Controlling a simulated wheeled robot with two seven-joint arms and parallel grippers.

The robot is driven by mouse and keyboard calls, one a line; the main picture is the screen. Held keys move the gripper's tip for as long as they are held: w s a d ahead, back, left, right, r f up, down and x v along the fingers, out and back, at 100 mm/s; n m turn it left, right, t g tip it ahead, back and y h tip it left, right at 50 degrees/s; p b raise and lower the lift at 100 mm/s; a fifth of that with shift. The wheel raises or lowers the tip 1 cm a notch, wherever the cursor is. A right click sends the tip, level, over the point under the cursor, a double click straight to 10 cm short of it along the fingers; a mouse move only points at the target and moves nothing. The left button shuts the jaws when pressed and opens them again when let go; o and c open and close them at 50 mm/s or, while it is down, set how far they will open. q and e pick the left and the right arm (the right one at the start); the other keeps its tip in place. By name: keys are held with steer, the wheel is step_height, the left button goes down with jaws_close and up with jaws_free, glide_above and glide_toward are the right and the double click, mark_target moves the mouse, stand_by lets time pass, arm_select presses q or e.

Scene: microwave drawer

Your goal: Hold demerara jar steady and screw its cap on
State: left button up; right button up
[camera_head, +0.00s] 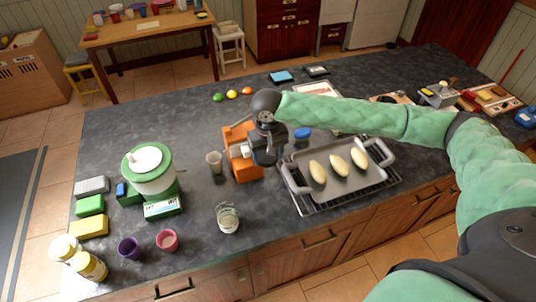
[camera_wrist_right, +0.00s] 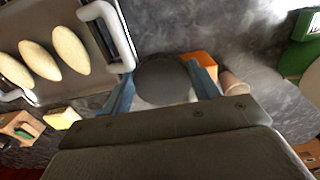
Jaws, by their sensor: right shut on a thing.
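My right gripper (camera_head: 266,154) points down beside an orange object (camera_head: 241,152) near the middle of the counter. In the right wrist view its two blue fingers (camera_wrist_right: 163,85) are closed on the sides of a dark round piece (camera_wrist_right: 162,76). I cannot tell whether this piece is the cap, and what lies beneath it is hidden. A clear glass jar (camera_head: 228,218) stands near the counter's front edge, apart from the gripper. I cannot tell which container is the demerara jar. My left gripper is not in view.
A grey tray (camera_head: 340,189) with three pale oval pieces lies right of the gripper. A small cup (camera_head: 214,162) stands left of the orange object. A green and white appliance (camera_head: 149,169), yellow jars (camera_head: 90,266) and cups are further left. The counter's back left is clear.

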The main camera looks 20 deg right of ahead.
steer(key=shift+b, duration=0.4)
steer(key=shift+w+a+r, duration=0.35)
steer(key=shift+a+r, duration=0.15)
steer(key=shift+r, duration=0.25)
steer(key=s+a+r+n, duration=0.2)
steer(key=s+a+n, duration=0.3)
steer(key=s+a, duration=0.7)
steer(key=a, duration=0.3)
steer(key=shift+f, duration=1.9)
